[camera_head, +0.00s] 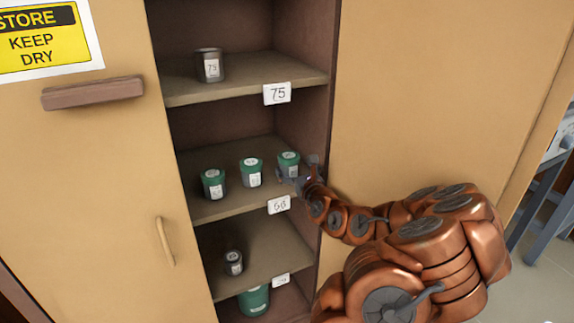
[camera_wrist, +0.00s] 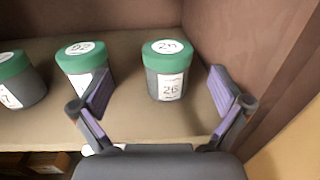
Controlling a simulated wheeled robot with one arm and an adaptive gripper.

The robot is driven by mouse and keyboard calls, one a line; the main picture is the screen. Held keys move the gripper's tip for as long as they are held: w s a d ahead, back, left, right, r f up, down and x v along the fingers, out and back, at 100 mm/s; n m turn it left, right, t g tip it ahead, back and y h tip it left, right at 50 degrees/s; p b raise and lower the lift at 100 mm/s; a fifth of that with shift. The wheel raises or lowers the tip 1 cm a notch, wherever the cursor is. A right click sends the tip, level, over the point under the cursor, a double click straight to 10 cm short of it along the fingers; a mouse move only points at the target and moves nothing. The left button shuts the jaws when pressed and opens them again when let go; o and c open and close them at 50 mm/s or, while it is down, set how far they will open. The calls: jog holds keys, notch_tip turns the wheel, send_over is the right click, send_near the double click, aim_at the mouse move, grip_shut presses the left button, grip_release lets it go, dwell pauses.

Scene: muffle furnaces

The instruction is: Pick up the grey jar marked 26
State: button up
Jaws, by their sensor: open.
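The grey jar marked 26 (camera_wrist: 165,82) has a green lid and a white label, and stands upright on the middle shelf (camera_wrist: 130,122). In the head view this jar (camera_head: 288,160) is the rightmost of three on that shelf. My gripper (camera_wrist: 162,97) is open and empty, with one finger on each side of the jar in the picture. The jar is a little ahead of the fingers, and I see gaps on both sides. In the head view my gripper (camera_head: 304,172) is at the shelf's right front, partly overlapping the jar.
Two similar green-lidded jars, the middle one (camera_head: 251,172) and the left one (camera_head: 213,184), stand to the left. The cabinet's side wall (camera_wrist: 245,40) is close on the right. A shelf tag (camera_head: 278,204) hangs at the front edge. Another shelf is above.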

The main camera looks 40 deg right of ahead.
aim_at(289, 158)
jog(key=shift+d+f, duration=0.25)
jog(key=shift+w+d, duration=0.15)
jog(key=shift+w, duration=0.2)
jog(key=shift+d+f+p+x, duration=0.1)
jog(key=shift+f+p+x, duration=0.05)
jog(key=shift+x, duration=1)
jog(key=shift+d+f+p+x, duration=0.1)
jog(key=shift+p+x, duration=0.1)
jog(key=shift+x, duration=0.9)
jog(key=shift+f+p+x, duration=0.15)
jog(key=shift+x, duration=1)
jog(key=shift+s, duration=0.1)
jog(key=shift+c, duration=0.4)
jog(key=c, duration=1.4)
